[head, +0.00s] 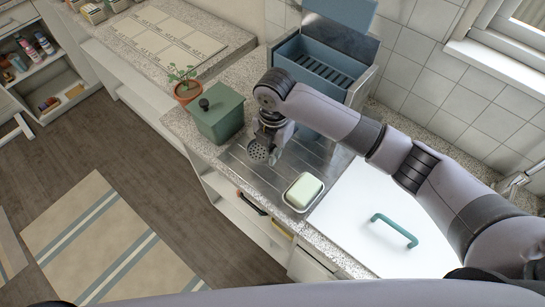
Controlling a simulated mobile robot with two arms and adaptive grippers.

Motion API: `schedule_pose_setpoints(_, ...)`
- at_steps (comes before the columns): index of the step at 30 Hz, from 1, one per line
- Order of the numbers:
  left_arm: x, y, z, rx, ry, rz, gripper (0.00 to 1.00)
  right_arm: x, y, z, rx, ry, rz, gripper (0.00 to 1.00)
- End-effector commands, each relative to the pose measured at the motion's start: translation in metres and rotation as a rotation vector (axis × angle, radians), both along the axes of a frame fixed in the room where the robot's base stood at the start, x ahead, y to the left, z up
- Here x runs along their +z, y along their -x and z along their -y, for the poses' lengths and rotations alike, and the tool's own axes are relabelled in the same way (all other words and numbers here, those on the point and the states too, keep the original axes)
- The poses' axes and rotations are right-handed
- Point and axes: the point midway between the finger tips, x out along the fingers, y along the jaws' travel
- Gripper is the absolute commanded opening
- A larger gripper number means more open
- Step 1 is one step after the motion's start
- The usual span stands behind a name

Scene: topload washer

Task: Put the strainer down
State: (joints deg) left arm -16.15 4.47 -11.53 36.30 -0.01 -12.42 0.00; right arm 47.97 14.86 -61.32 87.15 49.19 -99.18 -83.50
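The strainer (258,153) is a small round grey metal piece with holes, in the head view over the left part of the ribbed metal drainboard (250,173). My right gripper (271,135) points down at the strainer and appears shut on its upper side. The wrist hides most of the fingers. I cannot tell whether the strainer's underside touches the drainboard. My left gripper is not in view.
A green lidded box (218,117) and a potted plant (186,88) stand left of the drainboard. A soap dish (296,201) with pale green soap (304,189) is to the right, beside a white lid with a teal handle (394,230). A blue open-topped bin (330,62) stands behind.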

Motion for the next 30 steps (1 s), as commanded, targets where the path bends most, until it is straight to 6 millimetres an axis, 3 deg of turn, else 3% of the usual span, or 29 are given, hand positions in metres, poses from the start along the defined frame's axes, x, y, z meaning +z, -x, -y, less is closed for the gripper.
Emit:
schedule_pose_setpoints(7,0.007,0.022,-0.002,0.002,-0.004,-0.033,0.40,-0.034,0.001,0.001,-0.002,0.002,-0.002,0.00)
schedule_pose_setpoints(12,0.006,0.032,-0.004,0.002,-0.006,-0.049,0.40,-0.038,0.000,0.000,0.000,0.001,0.001,0.00)
schedule_pose_setpoints(20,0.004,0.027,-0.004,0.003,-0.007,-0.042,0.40,-0.042,0.000,0.000,-0.001,0.001,-0.001,0.00)
schedule_pose_setpoints(21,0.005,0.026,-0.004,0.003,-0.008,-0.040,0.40,-0.041,0.000,0.000,-0.001,0.001,-0.001,0.07)
schedule_pose_setpoints(30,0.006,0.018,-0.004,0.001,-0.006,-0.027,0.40,-0.041,0.000,0.000,-0.001,0.001,-0.001,0.25)
